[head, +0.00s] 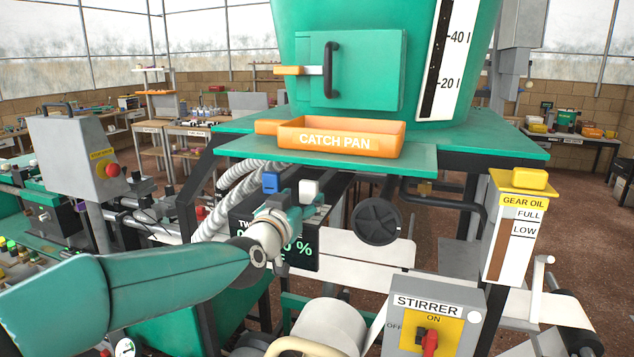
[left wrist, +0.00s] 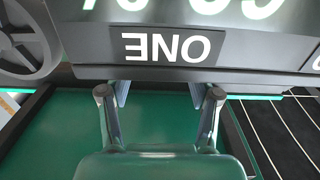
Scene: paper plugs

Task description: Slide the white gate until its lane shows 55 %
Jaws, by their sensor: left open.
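The white gate's block (head: 309,190) stands on top of a dark lane box beside a blue block (head: 270,182). The box's display (head: 305,248) shows green-white digits and a % sign, but my arm covers most of the reading. My left gripper (head: 300,208) is over the front of the box, close to the white block; I cannot tell whether they touch. In the left wrist view my left gripper (left wrist: 160,95) is open with nothing between its fingers. Beyond them is an upside-down label ONE (left wrist: 167,48), with digits cut off at the top edge. My right gripper is not in view.
An orange catch pan (head: 340,138) sits on the green ledge above the lane box. A black handwheel (head: 377,221) is right of the box. A stirrer switch box (head: 432,318) and a gear oil gauge (head: 512,235) stand at the right.

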